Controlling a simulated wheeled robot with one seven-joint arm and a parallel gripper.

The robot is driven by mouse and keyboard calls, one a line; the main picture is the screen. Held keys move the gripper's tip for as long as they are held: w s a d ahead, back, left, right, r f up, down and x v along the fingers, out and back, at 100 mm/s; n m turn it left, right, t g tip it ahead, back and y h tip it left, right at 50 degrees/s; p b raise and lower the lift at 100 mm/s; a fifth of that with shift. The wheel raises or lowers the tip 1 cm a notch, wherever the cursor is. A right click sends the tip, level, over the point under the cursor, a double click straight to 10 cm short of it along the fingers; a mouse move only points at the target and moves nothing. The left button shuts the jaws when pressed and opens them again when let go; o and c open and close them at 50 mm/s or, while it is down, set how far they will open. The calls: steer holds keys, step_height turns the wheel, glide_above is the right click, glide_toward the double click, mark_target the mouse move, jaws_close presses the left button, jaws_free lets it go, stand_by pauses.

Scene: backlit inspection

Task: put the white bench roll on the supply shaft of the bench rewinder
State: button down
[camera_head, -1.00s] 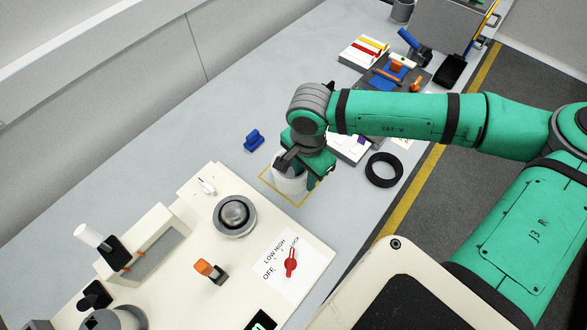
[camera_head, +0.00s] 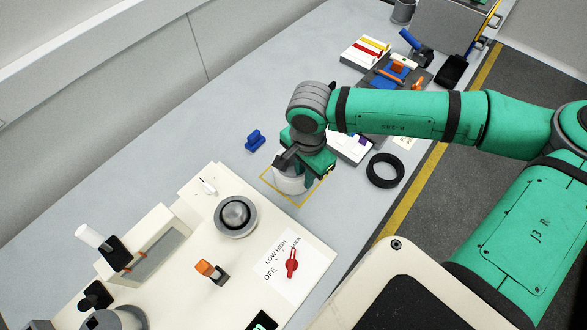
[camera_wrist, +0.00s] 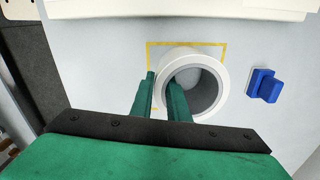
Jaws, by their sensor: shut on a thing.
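The white bench roll (camera_head: 287,184) is a short white ring, standing inside a yellow outlined square on the grey bench. In the wrist view the roll (camera_wrist: 222,62) shows its open bore from above. My gripper (camera_wrist: 162,90) is shut on its wall, with one finger in the bore and one outside. In the head view my gripper (camera_head: 299,176) partly covers the roll. The bench rewinder (camera_head: 185,275) is the cream machine at lower left. It bears a grey ring with a domed centre (camera_head: 235,214); I cannot tell whether this is the supply shaft.
A blue block (camera_head: 255,140) lies close beside the square. A black ring (camera_head: 385,170) lies to the right, near the bench edge. The rewinder has an orange-topped lever (camera_head: 207,268), a red knob (camera_head: 291,263) and a white roller (camera_head: 88,235). The bench at left is clear.

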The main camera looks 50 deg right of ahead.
steer(key=shift+s+r, duration=0.2)
steer(key=shift+r, duration=2.6)
steer(key=shift+w, duration=0.2)
